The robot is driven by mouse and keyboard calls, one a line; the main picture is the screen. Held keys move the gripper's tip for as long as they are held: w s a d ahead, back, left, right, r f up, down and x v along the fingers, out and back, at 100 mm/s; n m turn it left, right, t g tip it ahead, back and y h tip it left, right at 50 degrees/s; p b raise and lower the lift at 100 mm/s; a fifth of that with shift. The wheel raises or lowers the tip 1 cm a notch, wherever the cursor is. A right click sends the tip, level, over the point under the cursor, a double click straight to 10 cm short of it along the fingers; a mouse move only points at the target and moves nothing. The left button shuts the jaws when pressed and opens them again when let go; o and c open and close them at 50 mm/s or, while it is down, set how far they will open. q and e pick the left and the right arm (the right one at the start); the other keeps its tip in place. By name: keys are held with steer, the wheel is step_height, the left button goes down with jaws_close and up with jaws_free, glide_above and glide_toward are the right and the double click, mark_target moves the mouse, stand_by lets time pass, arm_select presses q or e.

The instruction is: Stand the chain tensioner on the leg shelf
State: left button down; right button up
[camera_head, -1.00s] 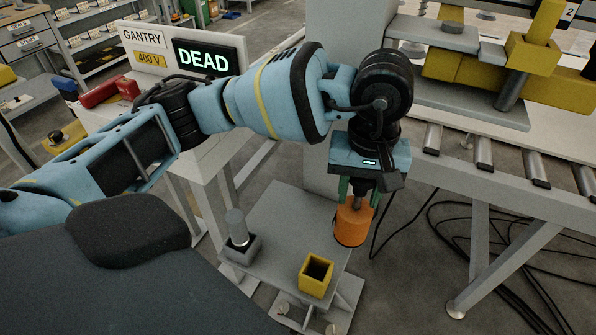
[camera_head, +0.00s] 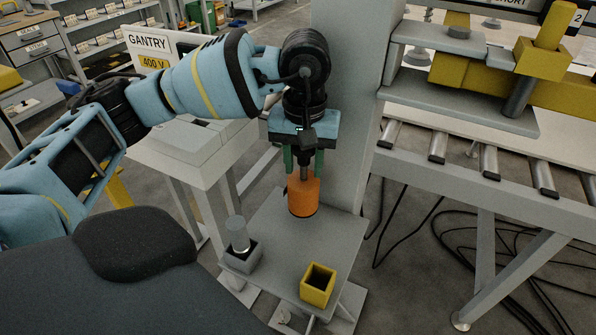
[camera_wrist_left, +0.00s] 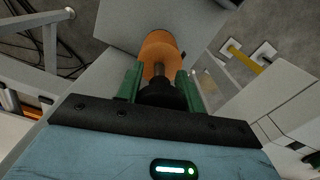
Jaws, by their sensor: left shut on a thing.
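The chain tensioner appears to be the orange cylinder with a dark shaft on top (camera_head: 303,198). It hangs upright from my left gripper (camera_head: 304,170), whose green fingers are shut on its shaft. The tensioner also shows in the left wrist view (camera_wrist_left: 160,47), beyond the fingers (camera_wrist_left: 158,84). It is over the back part of the grey leg shelf (camera_head: 278,254), close to the gantry leg (camera_head: 345,120). I cannot tell whether its bottom touches the shelf. My right gripper is out of view.
On the shelf stand a grey holder (camera_head: 241,257) with a metal cylinder (camera_head: 237,233) at left and an open yellow box (camera_head: 318,286) at the front. The shelf's middle is bare. A roller conveyor (camera_head: 470,160) is at right, with black cables on the floor below.

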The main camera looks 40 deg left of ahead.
mark_target(298, 177)
arm_select(q)
steer(key=shift+a, duration=0.8)
step_height(298, 177, down, 2)
steer(key=shift+f+b, duration=0.25)
steer(key=shift+b, duration=0.6)
steer(key=shift+f, duration=0.4)
steer(key=shift+f+b, duration=0.1)
steer(key=shift+b, duration=0.2)
steer(key=shift+d, duration=0.1)
steer(key=shift+f, duration=0.2)
steer(key=c, duration=0.9)
jaws_free()
